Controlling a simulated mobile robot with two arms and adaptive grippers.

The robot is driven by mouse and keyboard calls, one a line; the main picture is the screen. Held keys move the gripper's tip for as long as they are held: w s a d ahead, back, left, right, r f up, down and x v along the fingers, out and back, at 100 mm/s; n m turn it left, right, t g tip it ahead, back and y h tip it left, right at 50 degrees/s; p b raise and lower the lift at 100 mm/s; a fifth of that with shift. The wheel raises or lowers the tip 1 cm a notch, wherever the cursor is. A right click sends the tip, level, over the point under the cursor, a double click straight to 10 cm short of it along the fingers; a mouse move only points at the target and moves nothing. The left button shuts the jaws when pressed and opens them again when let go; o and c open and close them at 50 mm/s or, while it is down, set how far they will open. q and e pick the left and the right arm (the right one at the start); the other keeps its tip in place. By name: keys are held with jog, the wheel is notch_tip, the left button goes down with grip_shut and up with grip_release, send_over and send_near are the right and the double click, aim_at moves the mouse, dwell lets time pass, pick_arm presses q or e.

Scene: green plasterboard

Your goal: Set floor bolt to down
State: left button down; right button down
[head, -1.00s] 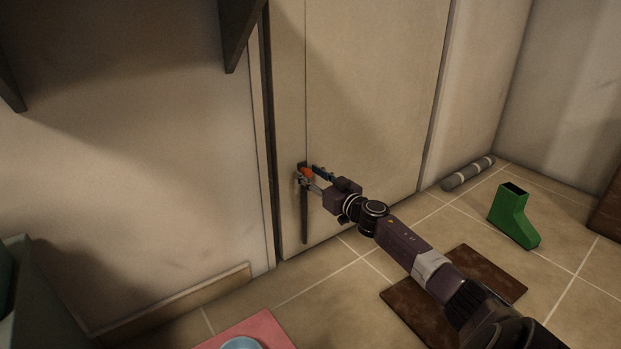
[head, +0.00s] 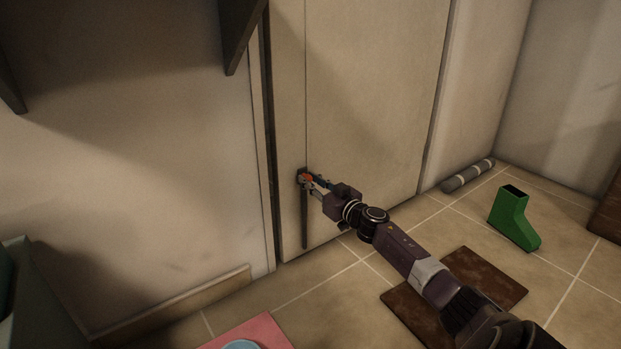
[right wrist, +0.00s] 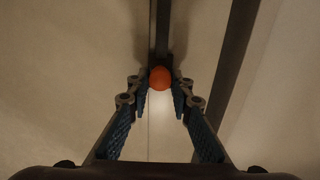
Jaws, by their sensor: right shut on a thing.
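The floor bolt (head: 304,222) is a dark vertical bar low on the pale door (head: 370,110). It has an orange knob near its top, which shows between the fingers in the right wrist view (right wrist: 160,78). My right gripper (head: 308,180) is at the knob and shut on it, with one finger on each side; it also shows in the right wrist view (right wrist: 160,92). The knob is partly covered by the fingers in the head view. The bolt's lower end is near the floor, and I cannot tell whether it enters it. My left gripper is not in view.
A brown mat (head: 490,278) lies on the tiles under my right arm. A green boot (head: 512,218) and a grey roll (head: 467,176) are to the right. A pink mat (head: 265,332) with a blue bowl (head: 242,345) is at the bottom. A dark shelf bracket (head: 238,35) juts out above.

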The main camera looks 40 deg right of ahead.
notch_tip(320, 180, down, 4)
jog(key=shift+f, duration=0.1)
jog(key=c, duration=1.7)
grip_release()
jog(key=shift+s, duration=0.15)
jog(key=s, duration=0.4)
jog(key=s+a, duration=0.1)
jog(key=s, duration=0.6)
jog(key=shift+s+a, duration=0.15)
jog(key=shift+s, duration=0.2)
